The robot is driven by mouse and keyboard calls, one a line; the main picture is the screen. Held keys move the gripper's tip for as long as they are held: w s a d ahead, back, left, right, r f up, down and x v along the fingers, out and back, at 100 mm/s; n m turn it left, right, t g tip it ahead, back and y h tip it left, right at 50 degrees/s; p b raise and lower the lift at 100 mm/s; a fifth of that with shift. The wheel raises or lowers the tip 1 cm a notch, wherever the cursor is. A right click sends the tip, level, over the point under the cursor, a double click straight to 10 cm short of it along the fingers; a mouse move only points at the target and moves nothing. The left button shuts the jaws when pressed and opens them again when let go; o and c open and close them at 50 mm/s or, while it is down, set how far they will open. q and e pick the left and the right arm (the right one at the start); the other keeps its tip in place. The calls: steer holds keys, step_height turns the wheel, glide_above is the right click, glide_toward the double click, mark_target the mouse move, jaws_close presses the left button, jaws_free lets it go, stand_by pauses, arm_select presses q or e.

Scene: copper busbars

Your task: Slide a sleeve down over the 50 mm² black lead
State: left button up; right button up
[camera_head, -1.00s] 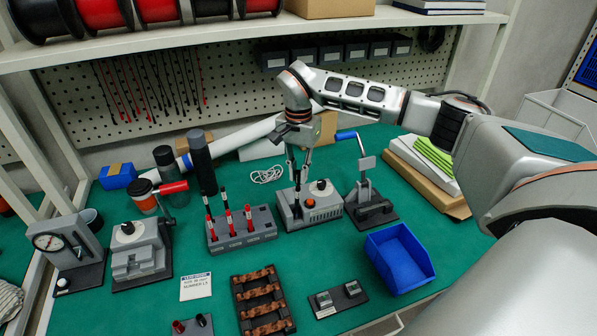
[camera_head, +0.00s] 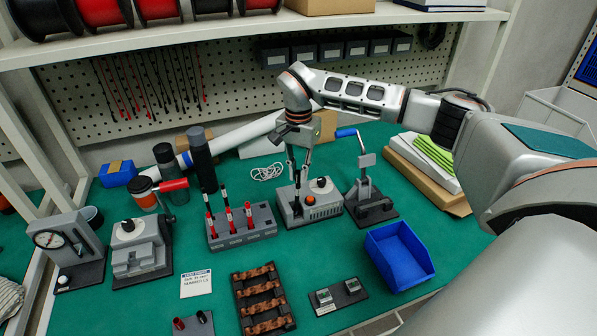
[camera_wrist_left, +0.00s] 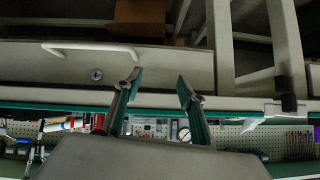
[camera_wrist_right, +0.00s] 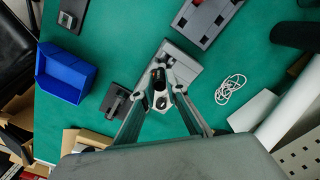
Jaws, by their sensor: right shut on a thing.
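My right gripper (camera_head: 297,176) points down over a grey box (camera_head: 322,208) with an orange button and a black knob. It is shut on a slim dark piece (camera_wrist_right: 158,82), seen between the fingertips in the right wrist view. I cannot tell whether this is the black lead or a sleeve on it; the fingers hide part of it. My left gripper (camera_wrist_left: 155,88) is open and empty in the left wrist view, facing the bench front.
A blue bin (camera_head: 400,258) stands to the right, and a lever press (camera_head: 370,200) behind it. A tray of copper pieces (camera_head: 263,300) lies in front. Dark cylinders (camera_head: 201,160) stand behind the block. Green bench (camera_head: 330,255) is clear between box and bin.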

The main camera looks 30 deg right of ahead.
steer(key=shift+f, duration=0.25)
steer(key=shift+f, duration=0.3)
steer(key=shift+f, duration=0.35)
steer(key=shift+f, duration=0.25)
steer(key=shift+f, duration=0.15)
stand_by(1.0)
steer(key=o, duration=0.7)
steer(key=shift+r, duration=1.55)
